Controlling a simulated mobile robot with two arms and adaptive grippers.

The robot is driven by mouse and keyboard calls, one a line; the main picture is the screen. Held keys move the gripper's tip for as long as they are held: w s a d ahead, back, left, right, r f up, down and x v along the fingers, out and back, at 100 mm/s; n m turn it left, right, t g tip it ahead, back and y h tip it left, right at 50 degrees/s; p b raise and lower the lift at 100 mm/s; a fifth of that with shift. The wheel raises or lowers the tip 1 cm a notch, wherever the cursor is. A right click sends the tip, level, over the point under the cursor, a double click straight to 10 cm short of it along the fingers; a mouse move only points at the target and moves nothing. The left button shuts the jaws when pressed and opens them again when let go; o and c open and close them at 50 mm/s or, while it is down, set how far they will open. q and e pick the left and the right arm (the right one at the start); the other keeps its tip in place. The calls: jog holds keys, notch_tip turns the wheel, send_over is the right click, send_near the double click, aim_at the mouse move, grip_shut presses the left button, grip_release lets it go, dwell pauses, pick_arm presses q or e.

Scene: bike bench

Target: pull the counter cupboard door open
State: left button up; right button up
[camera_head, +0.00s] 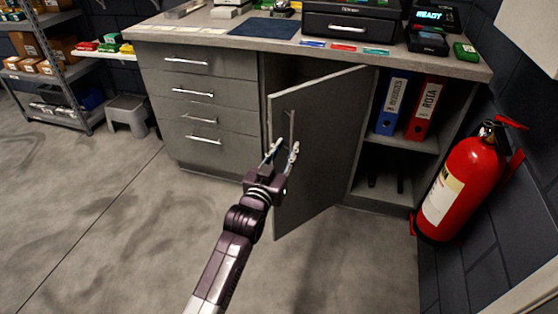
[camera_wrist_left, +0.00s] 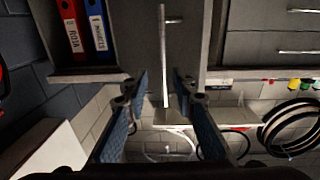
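The grey counter cupboard door (camera_head: 318,150) stands partly open, its left edge swung out into the room and its right edge near the cabinet's middle. Its upright metal bar handle (camera_wrist_left: 165,55) is near the free edge. My left gripper (camera_head: 282,152) is in front of the door at the handle's lower end. In the left wrist view, its two fingers (camera_wrist_left: 160,92) are apart, with the handle between them and a gap on each side. Whether either finger touches it is hard to tell. My right gripper is not in view.
Drawers (camera_head: 200,98) stand left of the cupboard. Open shelves with a blue binder (camera_head: 391,103) and a red binder (camera_head: 425,108) are on the right. A fire extinguisher (camera_head: 461,185) stands at the right wall. The floor (camera_head: 120,230) before the drawers is clear.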

pick_arm(q)
jog(key=shift+v, duration=2.6)
